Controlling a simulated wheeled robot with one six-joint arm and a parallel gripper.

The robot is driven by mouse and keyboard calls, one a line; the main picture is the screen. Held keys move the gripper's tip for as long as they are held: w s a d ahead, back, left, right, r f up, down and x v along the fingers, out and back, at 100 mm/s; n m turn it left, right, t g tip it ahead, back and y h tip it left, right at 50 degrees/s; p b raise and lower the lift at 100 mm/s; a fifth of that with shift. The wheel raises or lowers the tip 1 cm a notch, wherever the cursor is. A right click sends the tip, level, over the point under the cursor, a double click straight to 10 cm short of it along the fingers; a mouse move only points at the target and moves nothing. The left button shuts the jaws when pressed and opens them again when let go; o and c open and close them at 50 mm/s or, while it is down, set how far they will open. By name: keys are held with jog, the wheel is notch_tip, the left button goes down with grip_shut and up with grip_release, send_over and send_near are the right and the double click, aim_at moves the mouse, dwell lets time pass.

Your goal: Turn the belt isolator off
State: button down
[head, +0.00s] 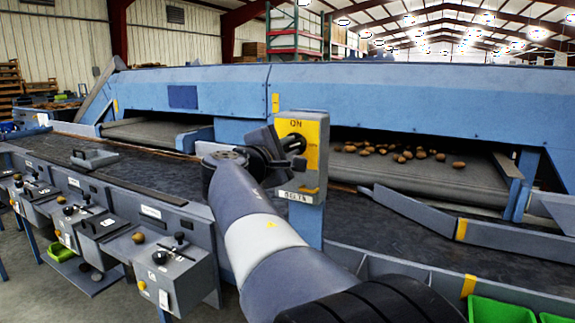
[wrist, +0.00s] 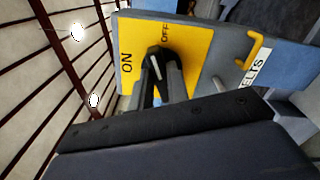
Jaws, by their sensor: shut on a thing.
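The belt isolator is a grey box with a yellow face plate (head: 312,160) on a blue post, above a label that reads BELTS (head: 298,197). The wrist view shows the yellow plate (wrist: 195,75) turned sideways, with ON at its left and OFF at its top. A black rotary knob (wrist: 155,62) with a white mark sits between the words. The mark is slanted, and I cannot tell which word it points to. My gripper (head: 295,152) is shut on the knob, with a finger on either side in the wrist view (wrist: 158,82). The fingers partly hide the knob.
A yellow hasp (wrist: 251,58) sticks out beside the plate. Behind the post is a blue grader with potatoes (head: 405,152) on a roller bed. A dark conveyor (head: 130,165) and grey control boxes (head: 170,270) lie left. Green crates (head: 490,310) stand low at right.

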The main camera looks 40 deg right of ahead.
jog(key=m+b, duration=0.4)
jog(key=shift+f+m, duration=0.25)
jog(key=shift+m, duration=0.05)
dwell(0.5)
jog(key=c, duration=1.4)
grip_release()
jog(key=shift+o, duration=0.2)
jog(key=shift+r, duration=0.1)
jog(key=v, duration=1)
jog(key=shift+s+a+b, duration=0.15)
jog(key=shift+a+b, duration=0.15)
jog(key=shift+a, duration=0.1)
jog(key=shift+x, duration=5.4)
